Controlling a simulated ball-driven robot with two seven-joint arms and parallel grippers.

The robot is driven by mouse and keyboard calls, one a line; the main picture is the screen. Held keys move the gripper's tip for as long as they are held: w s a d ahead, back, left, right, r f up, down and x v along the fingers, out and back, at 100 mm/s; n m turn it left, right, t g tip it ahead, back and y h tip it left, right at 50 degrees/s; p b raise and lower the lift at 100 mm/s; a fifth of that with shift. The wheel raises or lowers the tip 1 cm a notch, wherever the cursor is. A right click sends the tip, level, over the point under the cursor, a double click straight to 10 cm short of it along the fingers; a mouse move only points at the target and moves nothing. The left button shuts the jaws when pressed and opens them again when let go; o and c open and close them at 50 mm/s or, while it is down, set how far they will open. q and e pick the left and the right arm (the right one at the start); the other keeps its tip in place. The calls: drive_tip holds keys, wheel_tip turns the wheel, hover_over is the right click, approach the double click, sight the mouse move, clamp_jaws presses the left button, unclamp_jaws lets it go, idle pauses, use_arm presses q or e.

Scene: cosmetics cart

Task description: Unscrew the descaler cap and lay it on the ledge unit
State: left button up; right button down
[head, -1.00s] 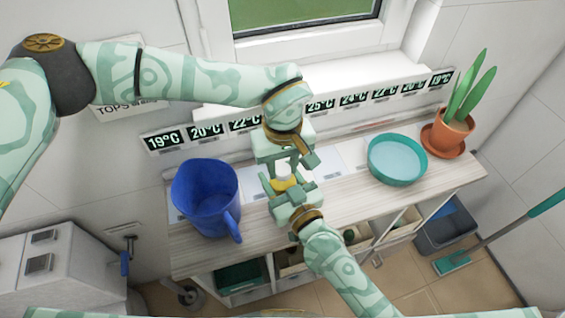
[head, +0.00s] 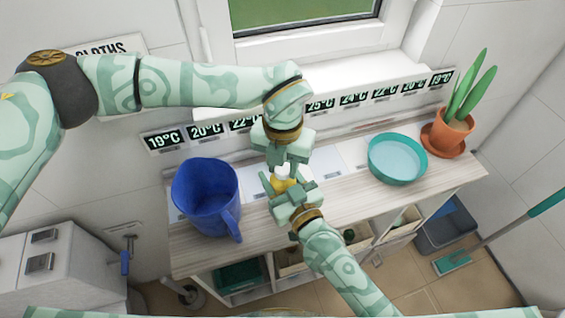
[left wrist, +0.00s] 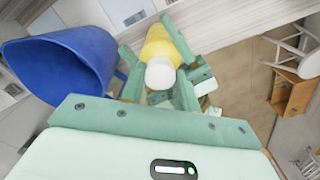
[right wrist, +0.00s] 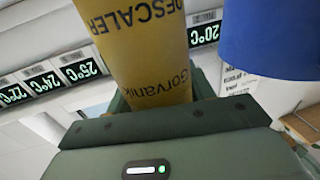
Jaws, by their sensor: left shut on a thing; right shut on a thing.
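The yellow descaler bottle (head: 281,186) is held above the wood-topped ledge unit (head: 345,207); its printed label (right wrist: 140,50) fills the middle of the right wrist view. My right gripper (head: 288,193) is shut on the bottle's body. The white cap (left wrist: 160,73) sits at the bottle's top, facing the left wrist camera. My left gripper (head: 283,167) comes from above and is shut on the cap, its fingers on either side. Whether the cap is loose on the thread cannot be told.
A blue jug (head: 205,200) stands left of the grippers on the unit. A teal round dish (head: 397,158) and a potted plant (head: 449,132) stand to the right. Bare top lies between the grippers and the dish. Temperature displays (head: 350,100) line the back.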

use_arm(q)
drive_tip(key=n, duration=0.7)
use_arm(e)
drive_tip(key=shift+f, duration=0.1)
use_arm(q)
drive_tip(key=shift+w, duration=0.1)
drive_tip(key=shift+r, duration=0.2)
drive_tip(key=shift+r, duration=0.9)
drive_tip(key=shift+r, duration=2.05)
use_arm(e)
drive_tip(key=shift+c, duration=2.3)
unclamp_jaws()
